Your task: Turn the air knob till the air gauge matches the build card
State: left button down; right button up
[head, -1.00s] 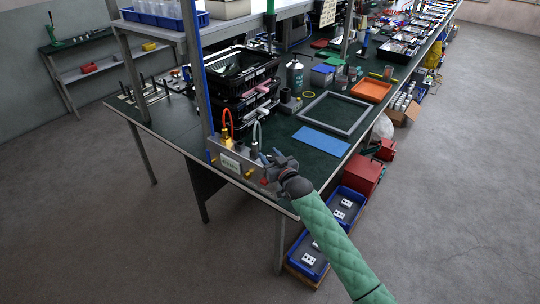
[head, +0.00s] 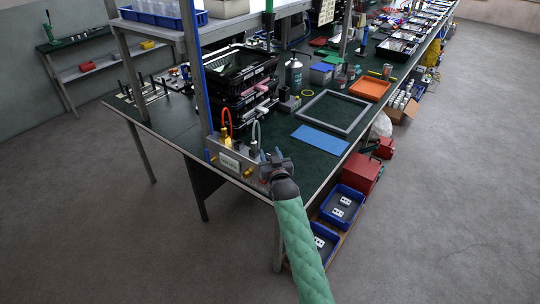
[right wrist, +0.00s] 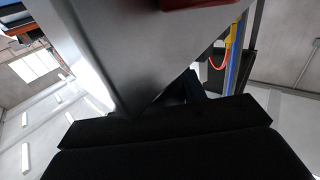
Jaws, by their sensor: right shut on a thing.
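The grey air box (head: 229,158) with a white label stands at the near corner of the green-topped bench. It shows close up as a grey metal face in the right wrist view (right wrist: 120,45). My right gripper (head: 269,170) is at the box's right end, shut, with its jaws at the air knob. The knob itself is hidden behind the gripper. The gauge reading cannot be made out. A card (head: 327,12) hangs at the shelf post, too small to read; I cannot tell if it is the build card. My left gripper is not in view.
A red hose (head: 228,120) and a pale hose rise from brass fittings on the box. A blue post (head: 204,90) stands behind it. Black crates (head: 238,75), a grey frame (head: 335,112) and a blue mat (head: 320,139) lie further back. Blue bins (head: 342,205) sit below the bench.

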jog(key=shift+r, duration=0.1)
jog(key=o, duration=1)
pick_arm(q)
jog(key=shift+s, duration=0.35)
pick_arm(e)
jog(key=shift+n+y, duration=0.3)
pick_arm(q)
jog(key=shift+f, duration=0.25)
pick_arm(e)
jog(key=shift+a+n+g+y, duration=0.25)
jog(key=shift+n+g+y, duration=0.6)
jog(key=shift+y, duration=0.75)
pick_arm(q)
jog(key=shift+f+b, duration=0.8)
jog(key=shift+b, duration=0.15)
pick_arm(e)
jog(key=shift+s+a+n+g+y, duration=0.15)
jog(key=shift+n+g+y, duration=0.5)
jog(key=shift+n+y, duration=0.65)
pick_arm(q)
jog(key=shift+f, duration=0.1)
